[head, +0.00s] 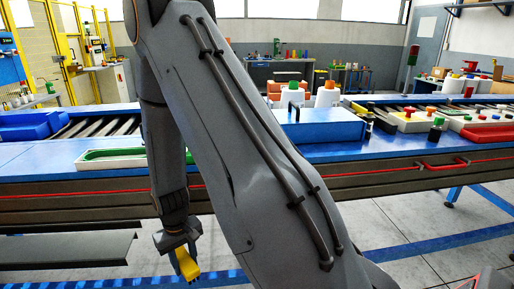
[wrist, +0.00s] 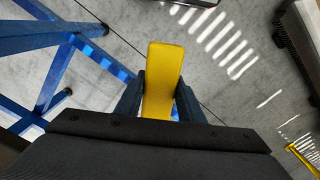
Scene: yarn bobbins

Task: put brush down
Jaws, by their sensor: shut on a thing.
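The brush (wrist: 163,72) shows as a flat yellow block; no bristles can be made out. It also shows small and yellow in the head view (head: 188,267), low and left of the centre. My gripper (wrist: 160,92) is shut on it, with one dark finger on each side. In the head view my gripper (head: 178,243) hangs pointing down in front of the blue bench, below the level of its top.
The blue bench (head: 385,152) runs across the head view with rollers behind. On it stand a green-and-white tray (head: 120,157) and a blue box (head: 320,128). Blue bench legs (wrist: 60,75) stand left in the wrist view. My arm hides the bench's middle.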

